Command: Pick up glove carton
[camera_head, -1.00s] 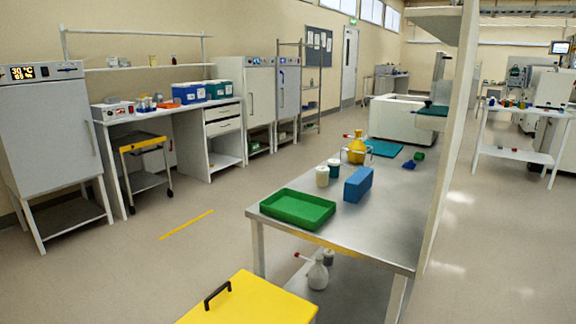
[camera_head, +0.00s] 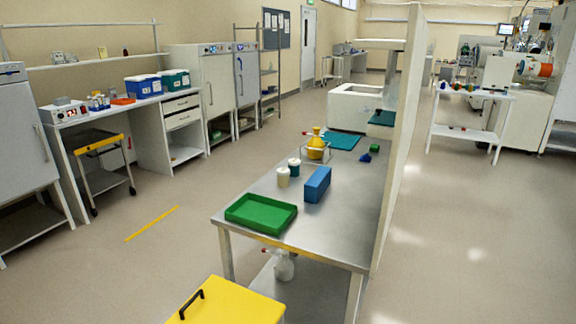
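A blue oblong box (camera_head: 318,184), which looks like the glove carton, sits on the steel table (camera_head: 335,226) in the head view. No label on it can be read. A green tray (camera_head: 261,213) lies to its left, nearer the table's front edge. White and dark lidded jars stand just behind and left of the box. Neither of my grippers is in view.
A yellow surface with a black handle (camera_head: 192,304) is below the table's front left. A tall white panel (camera_head: 398,150) borders the table's right side. A yellow flask (camera_head: 315,145) stands farther back. Open floor (camera_head: 456,250) lies right of the panel.

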